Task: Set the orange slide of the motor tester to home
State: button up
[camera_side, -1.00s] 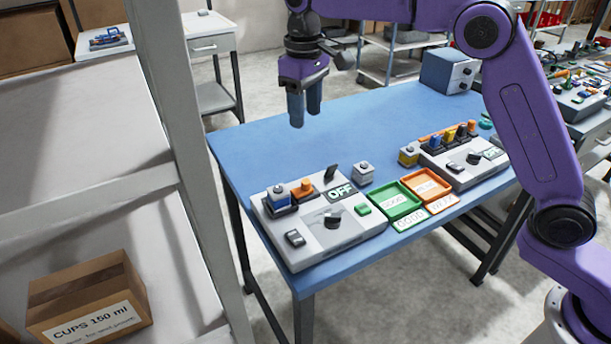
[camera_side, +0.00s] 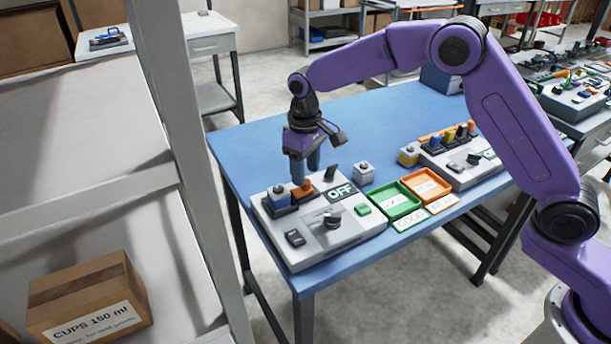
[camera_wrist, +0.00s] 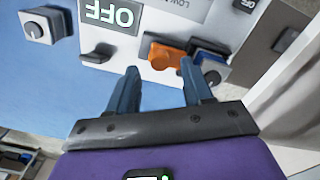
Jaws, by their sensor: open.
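The motor tester (camera_side: 320,235) is a light grey box at the near left of the blue table, with a display (camera_side: 341,191) reading OFF. Its orange slide (camera_side: 303,190) sits at the back left of the box, beside a grey block with a blue part (camera_side: 278,196). In the wrist view the orange slide (camera_wrist: 167,57) lies just beyond the fingertips, a little right of the middle between them. My gripper (camera_side: 306,172) points down above the back edge of the tester, close to the slide. In the wrist view my gripper (camera_wrist: 160,72) is open, with nothing between its fingers.
A black lever (camera_side: 331,172) stands right of the slide, and a small grey block (camera_side: 365,173) is beside the tester. A green tray (camera_side: 398,203) and an orange tray (camera_side: 428,185) lie to the right, before a second grey device (camera_side: 465,165).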

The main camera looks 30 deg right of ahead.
aim_at(299, 191)
jog(key=shift+f, duration=1.3)
jog(key=shift+c, duration=0.3)
grip_shut()
jog(key=shift+a, duration=0.95)
jog(key=shift+o, duration=0.3)
grip_release()
jog(key=shift+a, duration=0.1)
jog(key=shift+s, duration=0.15)
